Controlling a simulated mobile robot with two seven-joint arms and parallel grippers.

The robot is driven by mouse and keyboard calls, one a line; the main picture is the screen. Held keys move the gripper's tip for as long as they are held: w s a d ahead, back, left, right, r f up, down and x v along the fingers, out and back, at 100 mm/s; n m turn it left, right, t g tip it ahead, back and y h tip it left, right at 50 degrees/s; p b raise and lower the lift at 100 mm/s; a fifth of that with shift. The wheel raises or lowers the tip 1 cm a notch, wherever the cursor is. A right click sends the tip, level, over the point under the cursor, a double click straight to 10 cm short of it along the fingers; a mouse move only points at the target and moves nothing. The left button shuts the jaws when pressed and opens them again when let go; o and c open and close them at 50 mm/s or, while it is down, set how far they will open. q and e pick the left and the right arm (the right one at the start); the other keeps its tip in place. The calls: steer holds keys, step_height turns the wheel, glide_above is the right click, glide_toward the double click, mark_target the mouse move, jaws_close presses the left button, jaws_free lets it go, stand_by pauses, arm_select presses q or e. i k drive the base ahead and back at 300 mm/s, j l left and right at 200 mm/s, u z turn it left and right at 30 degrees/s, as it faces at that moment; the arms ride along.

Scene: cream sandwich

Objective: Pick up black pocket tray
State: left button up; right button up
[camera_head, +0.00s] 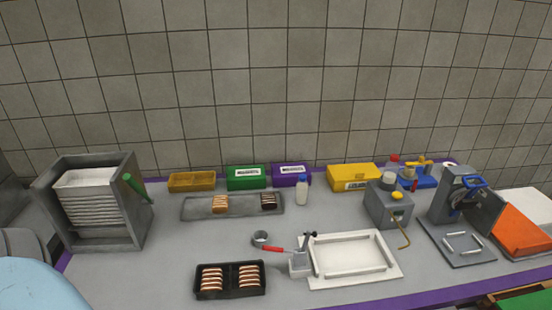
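The black pocket tray (230,293) lies flat on the grey counter near its front edge, left of the middle of the head view. Several striped brown-and-cream pieces sit in it in two columns. Neither of my grippers shows in the head view, and nothing is touching the tray.
A grey tray (243,208) lies behind. A metal rack (128,232) stands left. A light blue rounded shape (38,285) fills the lower left corner.

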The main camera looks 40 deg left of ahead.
mark_target(230, 290)
steer(key=j+u, duration=0.1)
steer(key=u, duration=1.45)
